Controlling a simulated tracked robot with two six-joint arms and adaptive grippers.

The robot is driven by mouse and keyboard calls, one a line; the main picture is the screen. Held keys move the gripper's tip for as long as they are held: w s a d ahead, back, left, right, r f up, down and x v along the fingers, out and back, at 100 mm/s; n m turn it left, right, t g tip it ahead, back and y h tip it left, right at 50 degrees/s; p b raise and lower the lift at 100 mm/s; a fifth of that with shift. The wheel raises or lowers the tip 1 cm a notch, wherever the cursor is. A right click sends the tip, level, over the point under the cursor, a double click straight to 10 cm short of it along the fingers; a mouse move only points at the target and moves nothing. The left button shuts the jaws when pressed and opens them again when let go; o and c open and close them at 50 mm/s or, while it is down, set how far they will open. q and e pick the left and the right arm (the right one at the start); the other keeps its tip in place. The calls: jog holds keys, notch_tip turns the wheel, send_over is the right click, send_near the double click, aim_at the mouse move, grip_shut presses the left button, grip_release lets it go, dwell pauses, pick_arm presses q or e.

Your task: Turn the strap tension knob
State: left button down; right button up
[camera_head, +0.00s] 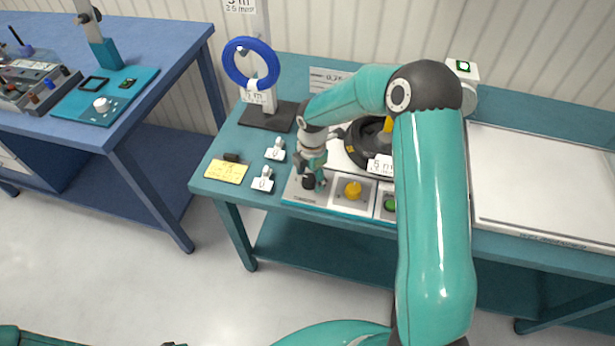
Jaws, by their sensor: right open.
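The control panel (330,203) lies along the front edge of the teal table. A dark knob (308,182) is at its left end, over small lettering too blurred to read surely. A yellow knob (353,190) and a green button (390,205) are to its right. My right gripper (311,176) points down over the dark knob, open, with its fingers beside it; I cannot tell whether they touch it. The gripper partly hides the knob. My left gripper does not show.
A blue cable coil (232,62) hangs on a stand left of my arm. A black reel (362,145) sits behind the panel, partly hidden by my arm. A yellow note (226,171) and small tagged parts (263,180) lie left. A white board (545,180) lies right.

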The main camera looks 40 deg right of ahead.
jog(key=shift+f, duration=0.3)
